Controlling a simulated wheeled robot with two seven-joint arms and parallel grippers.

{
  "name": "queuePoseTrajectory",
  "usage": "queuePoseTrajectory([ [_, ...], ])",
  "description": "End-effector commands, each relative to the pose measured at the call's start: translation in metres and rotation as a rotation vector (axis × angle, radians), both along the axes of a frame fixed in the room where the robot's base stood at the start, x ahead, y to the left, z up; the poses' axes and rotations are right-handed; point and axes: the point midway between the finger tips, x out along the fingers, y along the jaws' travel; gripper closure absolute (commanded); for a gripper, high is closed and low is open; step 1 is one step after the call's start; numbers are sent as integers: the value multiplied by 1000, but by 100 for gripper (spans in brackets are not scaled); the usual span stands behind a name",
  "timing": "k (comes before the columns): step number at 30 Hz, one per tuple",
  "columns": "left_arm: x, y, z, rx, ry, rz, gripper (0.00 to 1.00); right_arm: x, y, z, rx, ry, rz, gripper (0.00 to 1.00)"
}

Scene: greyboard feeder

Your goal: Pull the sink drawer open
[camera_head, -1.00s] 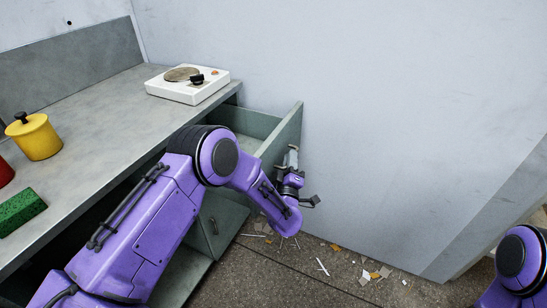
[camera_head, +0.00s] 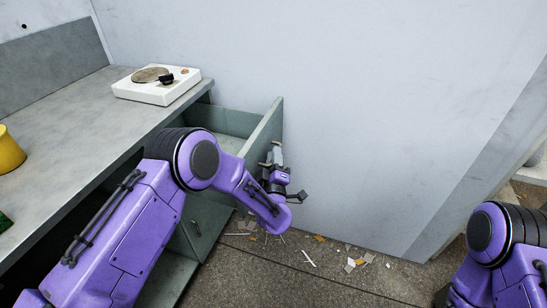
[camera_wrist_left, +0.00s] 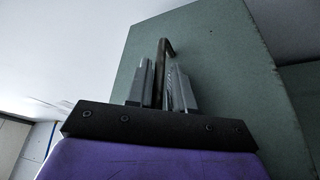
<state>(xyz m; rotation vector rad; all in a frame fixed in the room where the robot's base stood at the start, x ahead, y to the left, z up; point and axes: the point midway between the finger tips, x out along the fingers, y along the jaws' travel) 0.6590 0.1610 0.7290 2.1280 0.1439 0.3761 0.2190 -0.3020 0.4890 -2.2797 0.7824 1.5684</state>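The grey-green sink drawer (camera_head: 262,132) stands pulled out from under the counter, its inside showing behind its front panel. My left gripper (camera_head: 276,156) is at the outer face of that front. In the left wrist view, a dark bar handle (camera_wrist_left: 161,60) stands out from the green drawer front (camera_wrist_left: 225,70). The two grey fingers of the left gripper (camera_wrist_left: 163,88) are on either side of the handle, close against it. My right arm shows at the lower right of the head view, but its gripper is out of view.
A white hotplate (camera_head: 158,87) sits on the grey counter (camera_head: 75,115), with a yellow pot (camera_head: 9,152) at the left edge. A pale wall (camera_head: 380,110) stands beyond the drawer. Scraps of litter (camera_head: 350,262) lie on the floor below.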

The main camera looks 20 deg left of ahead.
Motion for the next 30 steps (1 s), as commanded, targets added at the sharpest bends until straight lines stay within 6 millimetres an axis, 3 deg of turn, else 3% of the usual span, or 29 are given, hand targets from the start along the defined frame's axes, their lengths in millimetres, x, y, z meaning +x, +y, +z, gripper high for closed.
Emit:
queuePoseTrajectory([
  [4,-16,-6,-4,2,3,-5,78,0,0,-1,0,0,0,57],
  [12,-76,-21,-18,3,3,-4,78,0,0,-4,0,0,0,57],
  [15,-90,-25,-21,2,2,-4,78,0,0,-5,0,0,0,57],
  [20,-100,-26,-23,1,1,-1,78,0,0,-5,0,0,0,57],
  [30,-99,-26,-23,1,2,0,78,0,0,-5,0,0,0,57],
])
